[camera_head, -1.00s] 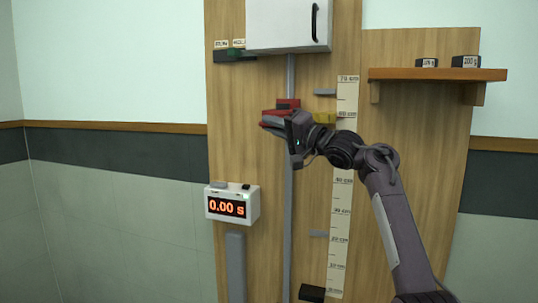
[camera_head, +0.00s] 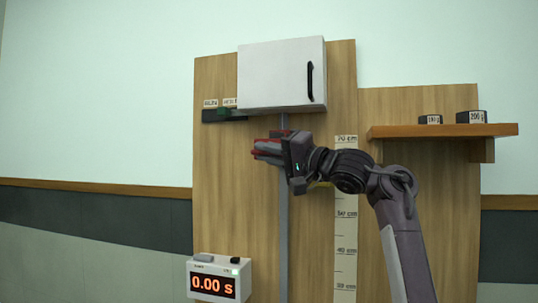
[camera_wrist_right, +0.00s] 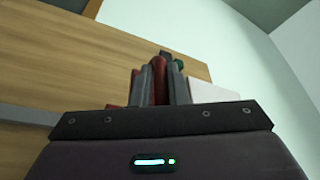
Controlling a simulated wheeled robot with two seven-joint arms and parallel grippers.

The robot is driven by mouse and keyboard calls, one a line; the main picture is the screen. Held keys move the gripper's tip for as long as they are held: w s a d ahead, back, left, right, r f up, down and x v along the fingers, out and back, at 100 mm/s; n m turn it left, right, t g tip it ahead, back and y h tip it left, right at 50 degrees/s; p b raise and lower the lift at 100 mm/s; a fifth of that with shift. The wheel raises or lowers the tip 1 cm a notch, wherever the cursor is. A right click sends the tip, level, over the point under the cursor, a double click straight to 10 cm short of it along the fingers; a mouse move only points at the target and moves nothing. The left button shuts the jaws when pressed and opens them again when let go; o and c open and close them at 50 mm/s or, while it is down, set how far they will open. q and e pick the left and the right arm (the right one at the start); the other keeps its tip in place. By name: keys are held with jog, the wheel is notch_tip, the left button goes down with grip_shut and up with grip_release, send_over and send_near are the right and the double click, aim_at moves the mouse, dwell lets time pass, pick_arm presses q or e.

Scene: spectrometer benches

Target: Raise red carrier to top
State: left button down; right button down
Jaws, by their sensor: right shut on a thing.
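The red carrier (camera_head: 264,148) is on the vertical grey rail (camera_head: 284,225), a little below the white cabinet and near the 70 cm mark of the scale (camera_head: 346,215). My right gripper (camera_head: 274,150) comes from the right and is shut on the carrier, hiding much of it. In the right wrist view the red carrier (camera_wrist_right: 159,78) shows between the two grey fingers. My left gripper is not in view.
The white cabinet (camera_head: 281,76) with a black handle hangs just above the carrier. A shelf (camera_head: 440,131) with two weights is at right. The timer (camera_head: 217,279) reads 0.00 s.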

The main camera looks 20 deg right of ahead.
jog(key=c, duration=1.5)
grip_release()
jog(key=shift+d+r, duration=0.1)
jog(key=shift+r, duration=0.45)
jog(key=shift+o, duration=0.2)
jog(key=shift+f, duration=0.15)
jog(key=shift+f, duration=0.15)
jog(key=shift+s+f+b, duration=0.15)
jog(key=shift+b, duration=0.2)
jog(key=b+v, duration=0.4)
jog(key=v, duration=0.3)
jog(key=shift+s+d, duration=0.1)
